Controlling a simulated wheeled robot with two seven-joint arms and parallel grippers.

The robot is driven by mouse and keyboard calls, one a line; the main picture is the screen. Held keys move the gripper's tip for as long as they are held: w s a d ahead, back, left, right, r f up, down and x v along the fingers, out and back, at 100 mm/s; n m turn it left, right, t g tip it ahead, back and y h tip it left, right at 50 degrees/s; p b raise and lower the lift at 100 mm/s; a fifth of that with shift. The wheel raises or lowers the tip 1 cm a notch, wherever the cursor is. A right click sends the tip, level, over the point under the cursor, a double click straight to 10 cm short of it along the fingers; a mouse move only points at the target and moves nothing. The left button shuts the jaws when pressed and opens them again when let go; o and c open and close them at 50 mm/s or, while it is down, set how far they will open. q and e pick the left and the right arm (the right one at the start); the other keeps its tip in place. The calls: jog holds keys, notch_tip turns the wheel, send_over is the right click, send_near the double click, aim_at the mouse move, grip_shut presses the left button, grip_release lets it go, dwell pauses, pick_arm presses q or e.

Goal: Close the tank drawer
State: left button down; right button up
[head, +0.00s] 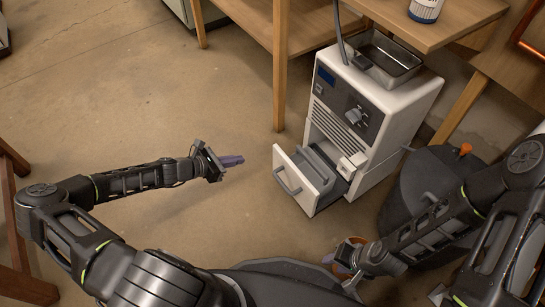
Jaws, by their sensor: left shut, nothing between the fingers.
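The tank drawer (308,191) is a white-fronted drawer low in a white machine (395,108). It is pulled well out towards the lower left, and its grey inside shows. A grey bar handle (287,182) is on its front panel. My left gripper (236,161) is to the left of the drawer front, apart from it, with its purple-grey fingers shut and empty, pointing right towards it. My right gripper (346,263) is low in the view, below the drawer, near my own body. Its fingers are too unclear to read.
A metal basin (386,58) and a hose (340,35) are on top of the machine. A wooden table (440,22) overhangs behind it, and a table leg (280,75) stands to its left. A dark round bin (420,190) is at the right. The floor left of the drawer is clear.

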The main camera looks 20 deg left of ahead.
pick_arm(q)
jog(key=shift+w, duration=0.1)
jog(key=b, duration=0.4)
send_near(275, 150)
notch_tip(275, 150, down, 3)
jog(key=w+d+b, duration=0.1)
jog(key=w+d, duration=0.2)
jog(key=shift+w, duration=0.2)
jog(key=shift+w+d+r+b, duration=0.15)
jog(key=shift+w+d+b, duration=0.15)
jog(key=shift+w+d, duration=0.1)
